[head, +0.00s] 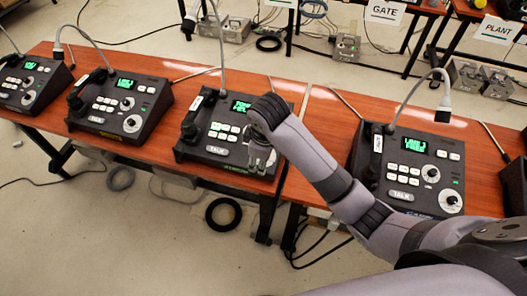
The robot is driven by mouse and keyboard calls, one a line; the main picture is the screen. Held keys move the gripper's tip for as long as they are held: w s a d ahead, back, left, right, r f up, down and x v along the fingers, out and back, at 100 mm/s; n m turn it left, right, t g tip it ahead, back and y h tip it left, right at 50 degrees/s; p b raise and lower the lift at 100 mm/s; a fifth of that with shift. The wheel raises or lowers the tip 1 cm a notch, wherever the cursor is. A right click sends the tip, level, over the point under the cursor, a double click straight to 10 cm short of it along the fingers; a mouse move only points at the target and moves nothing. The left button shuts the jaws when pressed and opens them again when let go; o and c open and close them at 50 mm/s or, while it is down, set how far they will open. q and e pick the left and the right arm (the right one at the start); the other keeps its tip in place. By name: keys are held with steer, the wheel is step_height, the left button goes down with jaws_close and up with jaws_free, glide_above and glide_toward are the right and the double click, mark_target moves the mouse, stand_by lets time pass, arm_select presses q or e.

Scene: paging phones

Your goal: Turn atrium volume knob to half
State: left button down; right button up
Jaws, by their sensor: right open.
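Several dark paging phone consoles stand in a row, each with a lit green screen, white buttons, a TALK key and round knobs. My right arm comes in from the right, and its gripper (261,158) points down, open, over the right side of one paging phone (205,152). The gripper and wrist cover that phone's knobs, so their setting and any contact cannot be told. The phone to the right (365,190) shows a small knob (431,174) and a large knob (452,202). I cannot read which phone is the atrium one. My left gripper is not in view.
Gooseneck microphones rise from the consoles, one (220,50) just left of my right wrist. Two more phones (120,104) and (32,82) stand further left. The wooden tables (312,108) meet at a narrow gap. Signs reading GATE (385,12) and PLANT (497,30) are behind.

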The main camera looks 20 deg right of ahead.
steer(key=w+d+r+n+h, duration=0.1)
steer(key=w+d+r+n, duration=0.1)
steer(key=w+r, duration=0.35)
steer(key=p+x, duration=0.1)
steer(key=x, duration=1.6)
steer(key=shift+w+f+p, duration=0.1)
steer(key=shift+w+p, duration=0.05)
steer(key=shift+p, duration=0.2)
steer(key=shift+c, duration=0.3)
jaws_close()
